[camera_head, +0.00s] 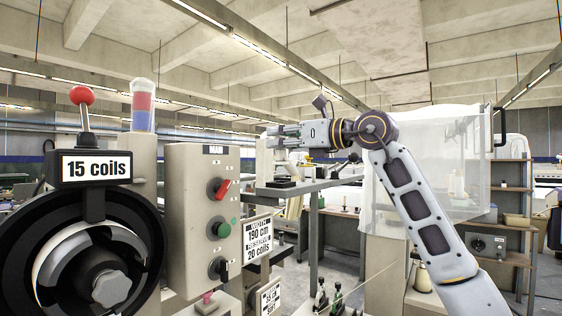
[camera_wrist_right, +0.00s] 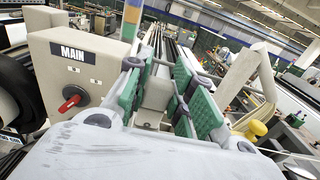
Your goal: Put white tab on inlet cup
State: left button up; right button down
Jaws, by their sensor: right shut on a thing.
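My right gripper (camera_head: 277,131) reaches in from the right and points left, above a grey bracket with a dark piece on it. In the right wrist view its green-padded fingers (camera_wrist_right: 163,90) stand either side of a pale block, which looks like the white tab (camera_wrist_right: 157,93). The gripper is shut on it; the fingers largely hide it in the head view. I cannot make out the inlet cup for certain in either view. My left gripper is not in view.
A control box (camera_head: 203,215) with red, green and black knobs stands left of the gripper. The black feeder wheel (camera_head: 100,265) and its "15 coils" sign (camera_head: 96,167) are at far left. The grey bracket (camera_head: 318,185) lies below the gripper. Shelves (camera_head: 510,215) stand at right.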

aim_at(284, 160)
jog(key=shift+f, duration=0.5)
jog(key=shift+f, duration=2.05)
jog(key=shift+f, duration=0.15)
jog(key=c, duration=1.3)
grip_release()
jog(key=shift+o, duration=0.3)
